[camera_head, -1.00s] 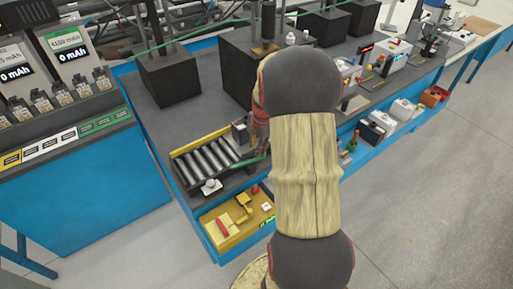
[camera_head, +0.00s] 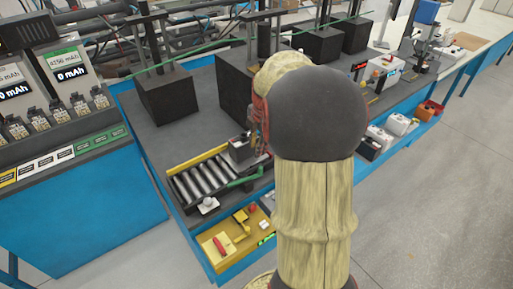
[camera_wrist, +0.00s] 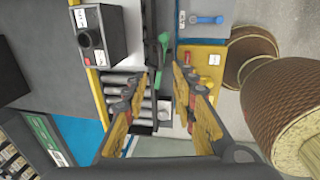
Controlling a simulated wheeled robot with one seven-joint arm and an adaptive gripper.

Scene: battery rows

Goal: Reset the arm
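My arm stands large in the middle of the head view, with its dark rounded elbow toward the bench. My gripper is mostly hidden behind the arm there. In the wrist view my gripper (camera_wrist: 168,72) shows two yellow-and-dark fingers with a clear gap between them and nothing held. The fingers point over the bench, beside the roller rack (camera_wrist: 124,82) and the green bar (camera_wrist: 163,45). A dark box with a round fitting (camera_wrist: 92,40) lies left of the fingers. The roller rack (camera_head: 202,181) also shows in the head view.
A yellow tray (camera_head: 218,257) with small parts sits below the rack. Black blocks (camera_head: 166,98) and white containers (camera_head: 396,124) stand along the blue bench. A battery display (camera_head: 70,73) stands at left. Grey floor (camera_head: 430,220) is open at right.

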